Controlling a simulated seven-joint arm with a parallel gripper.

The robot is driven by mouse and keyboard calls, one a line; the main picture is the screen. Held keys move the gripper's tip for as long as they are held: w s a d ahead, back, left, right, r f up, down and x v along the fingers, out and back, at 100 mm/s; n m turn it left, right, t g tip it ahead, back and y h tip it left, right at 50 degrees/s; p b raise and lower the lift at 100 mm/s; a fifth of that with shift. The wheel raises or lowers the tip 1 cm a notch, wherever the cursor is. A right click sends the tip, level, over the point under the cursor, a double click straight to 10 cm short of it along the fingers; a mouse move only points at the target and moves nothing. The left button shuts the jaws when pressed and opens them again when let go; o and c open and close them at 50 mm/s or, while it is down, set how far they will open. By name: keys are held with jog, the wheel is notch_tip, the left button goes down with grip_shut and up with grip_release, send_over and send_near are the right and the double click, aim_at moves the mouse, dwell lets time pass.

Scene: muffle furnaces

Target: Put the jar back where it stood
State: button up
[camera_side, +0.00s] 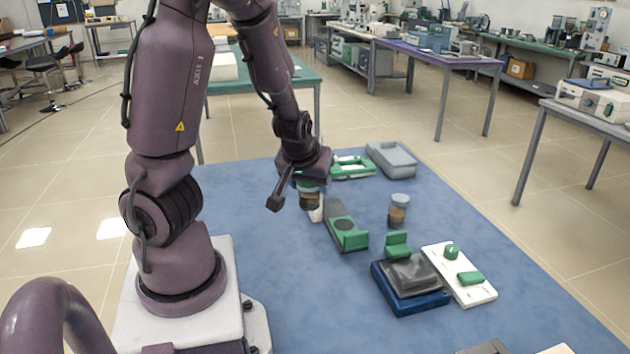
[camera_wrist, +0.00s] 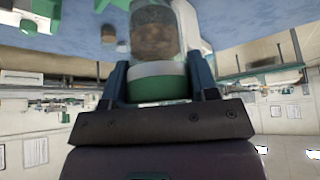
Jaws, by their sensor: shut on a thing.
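My gripper (camera_side: 308,182) is shut on a jar (camera_side: 310,199) with dark brown contents, and points down over the blue mat (camera_side: 290,275). In the wrist view the clear-walled jar (camera_wrist: 155,38) sits between the two fingers of my gripper (camera_wrist: 158,78), with its white and green end towards the palm. The jar is close to a white piece and a grey-green device; whether its base touches anything, I cannot tell. A second jar (camera_side: 399,211) with brown contents and a grey lid stands upright on the mat to the right.
The grey-green device (camera_side: 346,226) lies between the jars. A green frame (camera_side: 352,167) and grey tray (camera_side: 391,159) lie behind. A blue-based black device (camera_side: 410,276) and a white board with green knobs (camera_side: 460,272) are front right. The mat's front left is clear.

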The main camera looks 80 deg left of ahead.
jog(key=shift+s+a+f, duration=0.1)
jog(key=shift+s+a, duration=0.15)
jog(key=shift+s, duration=0.1)
jog(key=shift+a, duration=0.25)
jog(key=w+d+f, duration=0.1)
jog(key=w+f, duration=0.3)
jog(key=w, duration=0.7)
jog(key=w+f, duration=0.4)
jog(key=w, duration=0.8)
jog(key=shift+s+d+f, duration=0.1)
jog(key=shift+f, duration=1.4)
jog(key=shift+s+d+f, duration=0.1)
jog(key=shift+f, duration=1.35)
jog(key=shift+f, duration=0.4)
